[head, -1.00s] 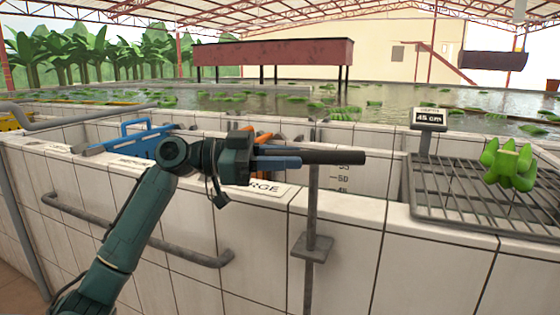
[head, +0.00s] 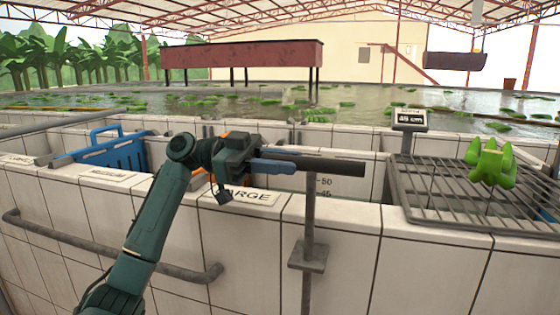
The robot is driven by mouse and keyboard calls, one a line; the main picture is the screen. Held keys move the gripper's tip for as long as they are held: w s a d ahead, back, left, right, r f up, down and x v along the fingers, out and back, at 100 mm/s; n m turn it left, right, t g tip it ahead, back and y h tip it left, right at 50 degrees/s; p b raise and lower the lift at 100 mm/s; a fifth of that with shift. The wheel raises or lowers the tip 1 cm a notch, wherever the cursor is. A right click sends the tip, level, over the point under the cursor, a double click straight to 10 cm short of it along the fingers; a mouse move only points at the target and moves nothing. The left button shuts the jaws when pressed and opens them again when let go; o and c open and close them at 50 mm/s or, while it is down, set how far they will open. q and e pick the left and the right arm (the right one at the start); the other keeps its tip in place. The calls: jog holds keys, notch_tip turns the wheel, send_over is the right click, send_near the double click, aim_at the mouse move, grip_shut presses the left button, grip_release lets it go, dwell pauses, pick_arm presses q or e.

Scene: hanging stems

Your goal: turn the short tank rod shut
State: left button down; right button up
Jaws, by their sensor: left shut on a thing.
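The short tank rod is a grey upright rod (head: 309,210) at the front of the tiled tank wall, passing through a square bracket plate (head: 308,257). My left gripper (head: 277,162), with blue fingers, is shut on the handle's left part, which the fingers partly hide. My right gripper is out of view.
A blue crate (head: 112,152) sits left in a tank bay. A grey rail (head: 110,245) runs along the wall front.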

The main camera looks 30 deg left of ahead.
pick_arm(q)
jog(key=shift+r, duration=0.1)
jog(key=c, duration=1.2)
grip_release()
jog(key=v, duration=1.3)
